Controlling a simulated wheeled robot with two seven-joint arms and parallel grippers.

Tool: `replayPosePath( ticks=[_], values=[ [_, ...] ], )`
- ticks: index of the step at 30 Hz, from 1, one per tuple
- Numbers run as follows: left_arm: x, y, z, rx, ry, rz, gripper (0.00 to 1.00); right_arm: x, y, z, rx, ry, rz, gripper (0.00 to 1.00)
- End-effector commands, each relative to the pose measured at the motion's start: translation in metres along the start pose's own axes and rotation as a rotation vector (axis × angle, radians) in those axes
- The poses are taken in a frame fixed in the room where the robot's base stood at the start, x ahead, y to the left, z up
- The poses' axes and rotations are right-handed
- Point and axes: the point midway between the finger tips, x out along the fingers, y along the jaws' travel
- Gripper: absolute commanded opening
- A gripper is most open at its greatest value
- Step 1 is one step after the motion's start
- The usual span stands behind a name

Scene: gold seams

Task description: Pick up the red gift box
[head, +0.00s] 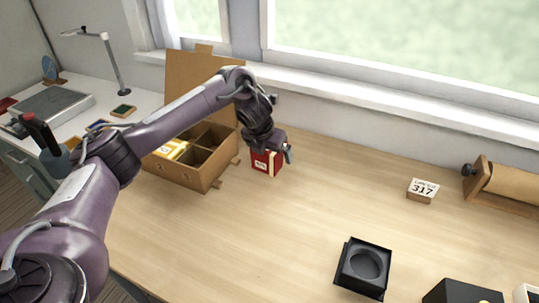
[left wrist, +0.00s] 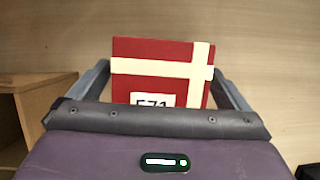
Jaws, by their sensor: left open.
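The red gift box (head: 265,163) stands on the wooden table, just right of the cardboard box, in the head view. In the left wrist view the red gift box (left wrist: 150,72) has a cream ribbon cross and a white number label, partly cut off by the gripper's edge. My left gripper (head: 275,152) is over the red box, its fingers open on either side of it. In the left wrist view the left gripper (left wrist: 165,85) shows a finger at each side of the box. Whether the fingers touch it cannot be told. My right gripper is in neither view.
A divided cardboard box (head: 200,180) with an open lid and a yellow item (head: 170,150) inside stands left of the red box. A black box with a round recess (head: 363,268), a 317 sign (head: 422,190) and a paper roll (head: 500,180) are to the right. The middle table is clear.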

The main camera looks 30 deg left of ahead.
Motion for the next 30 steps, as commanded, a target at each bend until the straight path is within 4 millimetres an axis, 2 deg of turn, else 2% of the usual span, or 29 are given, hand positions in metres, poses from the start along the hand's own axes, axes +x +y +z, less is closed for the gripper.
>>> replayPosePath(
  ticks=[4,11,24,30],
  values=[
    [0.0128,0.0,0.0002,-0.001,-0.001,0.0,0.98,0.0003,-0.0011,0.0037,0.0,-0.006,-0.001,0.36],
    [0.0141,0.0001,0.0003,0.001,-0.001,0.0,0.98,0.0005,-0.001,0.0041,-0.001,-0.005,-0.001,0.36],
    [0.0132,0.0002,0.001,0.0,-0.003,0.0,0.42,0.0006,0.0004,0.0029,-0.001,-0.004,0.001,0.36],
    [0.013,0.0002,0.0012,0.0,-0.003,0.0,0.42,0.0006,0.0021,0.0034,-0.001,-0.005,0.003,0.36]
  ],
)
